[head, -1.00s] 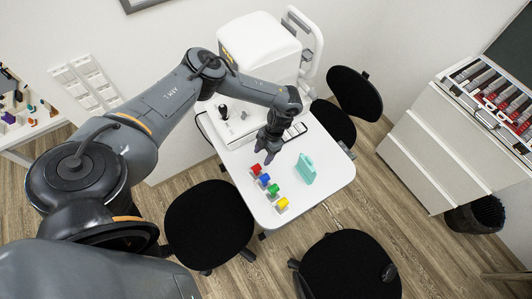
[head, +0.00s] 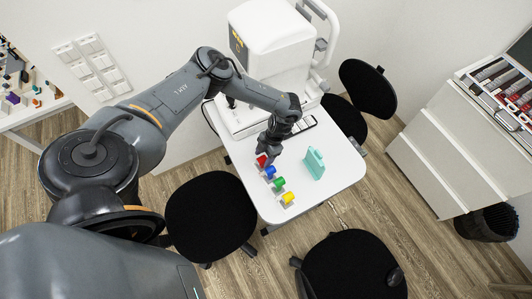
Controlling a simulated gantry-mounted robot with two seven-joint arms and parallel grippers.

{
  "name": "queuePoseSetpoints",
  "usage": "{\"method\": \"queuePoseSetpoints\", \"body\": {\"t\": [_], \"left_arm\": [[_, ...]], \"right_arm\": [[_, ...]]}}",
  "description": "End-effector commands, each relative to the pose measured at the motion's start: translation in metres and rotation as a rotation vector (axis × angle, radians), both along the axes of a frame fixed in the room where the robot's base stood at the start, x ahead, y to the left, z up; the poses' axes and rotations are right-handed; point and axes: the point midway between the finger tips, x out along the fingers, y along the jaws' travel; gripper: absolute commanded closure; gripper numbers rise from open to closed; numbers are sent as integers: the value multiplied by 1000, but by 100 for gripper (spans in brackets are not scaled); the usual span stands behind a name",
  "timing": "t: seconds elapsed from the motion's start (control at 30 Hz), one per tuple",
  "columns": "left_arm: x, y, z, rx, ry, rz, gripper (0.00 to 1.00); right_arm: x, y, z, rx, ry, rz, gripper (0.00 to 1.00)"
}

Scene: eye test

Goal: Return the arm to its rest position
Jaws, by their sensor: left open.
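My left arm (head: 185,95) comes in from the left and reaches over the white table (head: 330,182). My left gripper (head: 268,158) points down and is open, right by the red block (head: 261,161) at the far end of a row. The fingers partly cover the red block, and I cannot tell whether they touch it. A blue block (head: 270,172), a green block (head: 279,184) and a yellow block (head: 288,198) follow in the row, each on a small pale base. My right gripper is not in view.
A teal case (head: 314,163) stands on the table right of the blocks. A white eye-test machine (head: 272,40) stands at the back of the table. Black chairs (head: 210,215) surround the table. A white cabinet (head: 432,160) is at the right. The table's front right is clear.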

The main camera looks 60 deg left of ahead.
Motion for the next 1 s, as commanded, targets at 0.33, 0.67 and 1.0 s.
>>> {"method": "queuePoseSetpoints", "body": {"t": [0.33,0.67,1.0], "left_arm": [[-2,0,-8,0,-1,0,40],[-3,0,-7,0,-1,0,66],[-2,0,-7,-1,-1,0,82]], "right_arm": [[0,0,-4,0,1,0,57],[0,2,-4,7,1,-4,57],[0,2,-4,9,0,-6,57]]}}
